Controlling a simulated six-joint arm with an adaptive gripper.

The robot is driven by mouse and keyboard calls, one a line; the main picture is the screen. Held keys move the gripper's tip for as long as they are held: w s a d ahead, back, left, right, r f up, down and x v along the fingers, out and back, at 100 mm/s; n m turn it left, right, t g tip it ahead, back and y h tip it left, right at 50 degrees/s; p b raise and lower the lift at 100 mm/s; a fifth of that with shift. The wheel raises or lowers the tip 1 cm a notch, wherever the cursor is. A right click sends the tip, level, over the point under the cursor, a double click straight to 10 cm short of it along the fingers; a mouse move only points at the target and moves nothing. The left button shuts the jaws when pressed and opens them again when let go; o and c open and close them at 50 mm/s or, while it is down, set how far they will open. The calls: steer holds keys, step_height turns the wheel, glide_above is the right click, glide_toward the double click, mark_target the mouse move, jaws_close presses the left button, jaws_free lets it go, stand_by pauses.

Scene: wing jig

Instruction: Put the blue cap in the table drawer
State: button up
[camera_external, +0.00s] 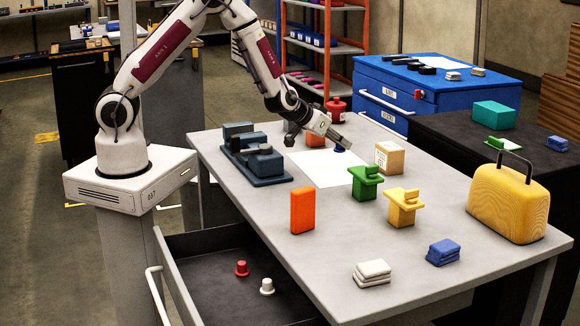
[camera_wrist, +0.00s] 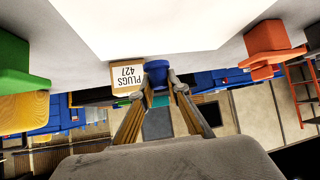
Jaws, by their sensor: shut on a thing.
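The blue cap (camera_external: 339,150) is at the tip of my gripper (camera_external: 338,144), above or on the white sheet. In the wrist view the blue cap (camera_wrist: 156,66) sits between the two fingertips of my gripper (camera_wrist: 158,76), which is shut on it. Whether the cap touches the sheet is unclear. The table drawer (camera_external: 215,262) is pulled open at the lower left of the table. A red cap (camera_external: 242,268) and a white cap (camera_external: 267,286) stand inside it, with bare floor around them.
A cardboard box (camera_external: 388,157), labelled PLUGS in the wrist view, stands beside the cap. A green block (camera_external: 365,184), yellow block (camera_external: 403,208) and upright orange block (camera_external: 302,210) stand nearer the drawer. A grey-blue fixture (camera_external: 255,165) is at left; a yellow case (camera_external: 507,203) at right.

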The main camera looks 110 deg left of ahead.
steer(key=shift+r, duration=1.8)
steer(key=shift+r, duration=0.15)
steer(key=shift+r, duration=1.85)
steer(key=w+d+r+m+t+h, duration=0.1)
steer(key=w+d, duration=0.2)
steer(key=d, duration=0.4)
steer(key=w+d+m+t, duration=0.1)
steer(key=w+d, duration=0.3)
steer(key=d, duration=0.4)
steer(key=w+d+m+t+h, duration=0.15)
steer(key=d+m+h, duration=0.25)
steer(key=d, duration=2.5)
steer(key=s+d+m+h, duration=0.1)
steer(key=s+d+m, duration=0.15)
steer(key=d, duration=0.45)
steer(key=s+d+m+h, duration=0.1)
steer(key=s+d, duration=0.2)
steer(key=d, duration=0.4)
step_height(320, 180, down, 10)
steer(key=shift+s+d+n+t, duration=0.15)
steer(key=shift+n+t, duration=0.2)
steer(key=shift+t, duration=0.1)
